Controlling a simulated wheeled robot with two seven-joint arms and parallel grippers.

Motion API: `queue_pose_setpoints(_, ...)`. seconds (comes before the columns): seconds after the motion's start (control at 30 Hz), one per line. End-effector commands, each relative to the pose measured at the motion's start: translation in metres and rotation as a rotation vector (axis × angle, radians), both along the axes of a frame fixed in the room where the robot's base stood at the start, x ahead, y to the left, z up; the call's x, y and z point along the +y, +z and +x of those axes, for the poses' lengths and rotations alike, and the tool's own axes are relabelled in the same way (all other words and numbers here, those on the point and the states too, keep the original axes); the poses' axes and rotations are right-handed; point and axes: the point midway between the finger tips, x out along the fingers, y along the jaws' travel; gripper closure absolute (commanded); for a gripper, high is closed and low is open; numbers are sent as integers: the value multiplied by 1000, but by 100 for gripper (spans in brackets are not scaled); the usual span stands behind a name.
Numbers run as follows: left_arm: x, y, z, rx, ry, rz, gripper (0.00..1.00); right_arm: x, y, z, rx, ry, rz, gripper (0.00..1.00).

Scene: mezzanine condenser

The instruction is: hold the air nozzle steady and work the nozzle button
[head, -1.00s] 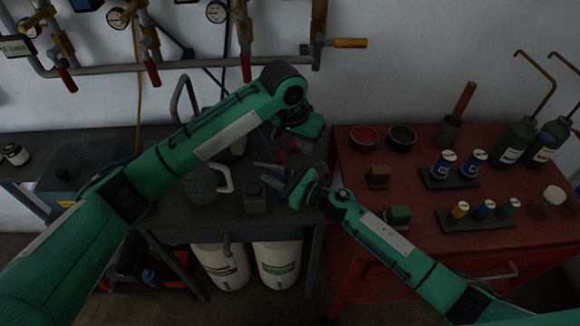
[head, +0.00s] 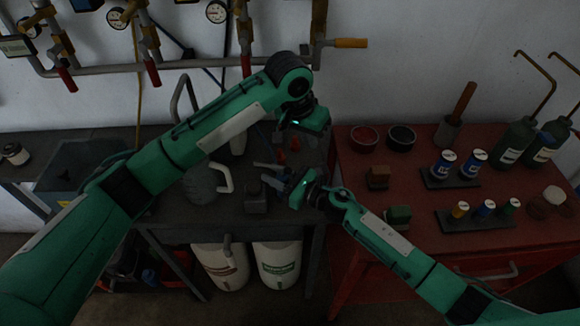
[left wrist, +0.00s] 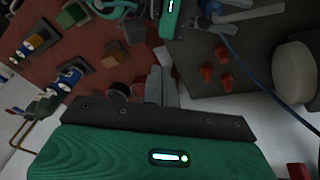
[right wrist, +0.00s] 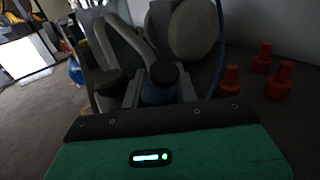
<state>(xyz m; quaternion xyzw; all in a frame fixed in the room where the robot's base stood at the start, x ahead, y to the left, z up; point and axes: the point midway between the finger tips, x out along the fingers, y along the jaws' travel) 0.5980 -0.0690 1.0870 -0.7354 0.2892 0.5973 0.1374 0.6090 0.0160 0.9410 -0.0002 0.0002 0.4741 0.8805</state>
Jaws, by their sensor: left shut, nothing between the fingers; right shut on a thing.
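My right gripper (right wrist: 160,92) is shut on a blue body with a black top, which I take for the air nozzle (right wrist: 158,94). In the head view the right gripper (head: 276,180) is low over the dark bench, its fingers pointing left. My left gripper (left wrist: 161,86) is shut and empty. In the head view the left gripper (head: 296,140) is above and slightly right of the right one, apart from it. A blue part and blue hose (left wrist: 264,82) show near the right gripper in the left wrist view. I cannot make out the nozzle button.
Several red pegs (right wrist: 229,80) stand on the dark bench. A grey jug with a pale handle (head: 203,184) and a dark block (head: 256,199) are left of the grippers. The red cabinet (head: 350,215) on the right carries bowls, cans and bottles. Valve pipes (head: 190,64) run along the wall.

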Motion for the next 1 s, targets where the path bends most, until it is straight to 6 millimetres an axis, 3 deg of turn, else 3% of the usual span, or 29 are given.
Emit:
queue_pose_setpoints(0.1,-9,15,0,-1,-2,0,100,0,0,0,0,0,0,99)
queue_pose_setpoints(0.47,-8,14,0,1,0,1,100,0,0,0,0,0,0,99)
queue_pose_setpoints(1.0,25,-44,-2,2,0,0,100,0,0,0,0,0,0,99)
